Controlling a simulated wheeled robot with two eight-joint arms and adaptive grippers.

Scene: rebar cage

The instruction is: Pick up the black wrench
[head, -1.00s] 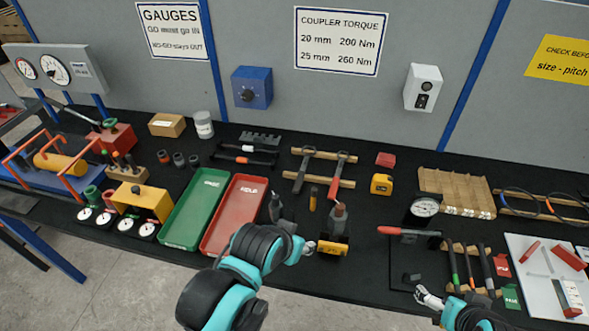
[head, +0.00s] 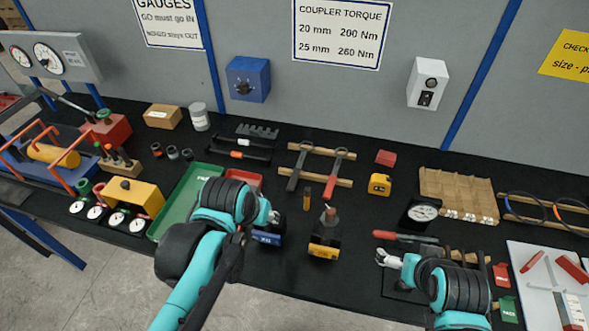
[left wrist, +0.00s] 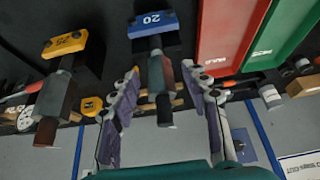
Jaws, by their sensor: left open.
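The black wrench (head: 298,168) lies across two wooden rails in the middle of the bench in the head view, beside a similar red-and-dark tool (head: 333,172). I cannot make it out clearly in the left wrist view. My left gripper (head: 274,218) is in front of the wrench and to its left, apart from it, near the blue block marked 20 (head: 268,239). In the left wrist view my left fingers (left wrist: 166,115) are spread open, with the blue block (left wrist: 153,25) and its grey post seen between them. My right gripper (head: 384,258) is at the right; its jaw opening is unclear.
A yellow block with an upright post (head: 325,248) stands right of the blue one. Green (head: 172,216) and red trays (head: 244,177) lie left, partly behind my arm. A yellow tape measure (head: 380,184) and a dial gauge (head: 422,212) stand to the right.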

